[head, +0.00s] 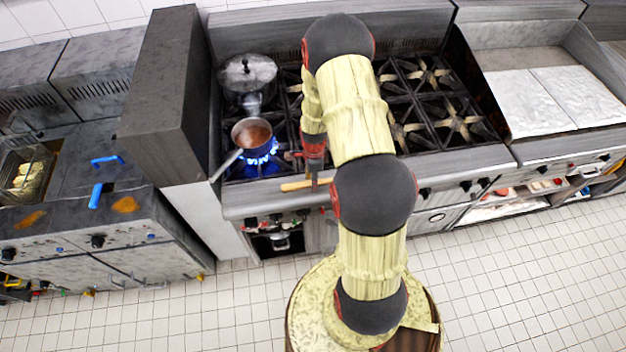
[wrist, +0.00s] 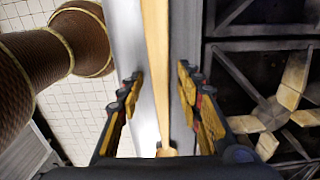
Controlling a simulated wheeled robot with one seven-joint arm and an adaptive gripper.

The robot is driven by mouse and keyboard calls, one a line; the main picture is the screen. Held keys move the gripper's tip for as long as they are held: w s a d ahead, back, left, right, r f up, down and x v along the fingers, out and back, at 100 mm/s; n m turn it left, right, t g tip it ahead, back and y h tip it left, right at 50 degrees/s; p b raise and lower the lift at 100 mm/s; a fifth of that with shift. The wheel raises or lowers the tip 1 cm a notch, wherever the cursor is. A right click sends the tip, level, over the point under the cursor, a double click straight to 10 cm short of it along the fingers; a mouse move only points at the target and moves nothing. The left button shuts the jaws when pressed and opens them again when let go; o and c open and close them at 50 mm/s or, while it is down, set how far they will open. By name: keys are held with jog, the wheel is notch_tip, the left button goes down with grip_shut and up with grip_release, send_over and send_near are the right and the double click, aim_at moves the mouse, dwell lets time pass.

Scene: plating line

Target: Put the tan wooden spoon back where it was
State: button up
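The tan wooden spoon (head: 296,186) lies along the stove's front ledge, partly hidden behind my gripper in the head view. In the wrist view the spoon (wrist: 156,50) runs as a long tan strip down the middle, over the pale metal ledge. My gripper (head: 315,180) points down at the ledge, at the spoon. In the wrist view my gripper (wrist: 158,92) is open, with one finger on each side of the spoon and a gap on both sides. I cannot tell how far the fingertips are above the ledge.
A saucepan (head: 252,133) with brown contents sits over a lit blue flame, its handle reaching out past the front left. A lidded pot (head: 247,74) stands behind it. Bare burners (head: 455,122) lie to the right. A grey wall block (head: 165,95) rises at the stove's left.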

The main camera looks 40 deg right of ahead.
jog(key=w+a+r+n+t, duration=0.1)
jog(key=a+r+n, duration=0.2)
jog(key=r, duration=0.9)
jog(key=a+r+n, duration=0.2)
jog(key=a+r, duration=0.1)
jog(key=r, duration=0.9)
jog(key=s+a+r+n+t+h, duration=0.1)
jog(key=s+a+r+n+t, duration=0.15)
jog(key=a+r+n, duration=0.7)
jog(key=s+a+r+n+t, duration=0.1)
jog(key=s+a+r+n, duration=0.3)
jog(key=s, duration=0.3)
jog(key=s+a+r+n+t, duration=0.1)
jog(key=s+a+r+n, duration=0.4)
jog(key=s+r+n, duration=0.1)
jog(key=shift+s+r+y, duration=0.4)
jog(key=shift+s+r, duration=0.3)
jog(key=shift+r, duration=0.1)
jog(key=shift+f+b, duration=0.1)
jog(key=shift+b, duration=0.2)
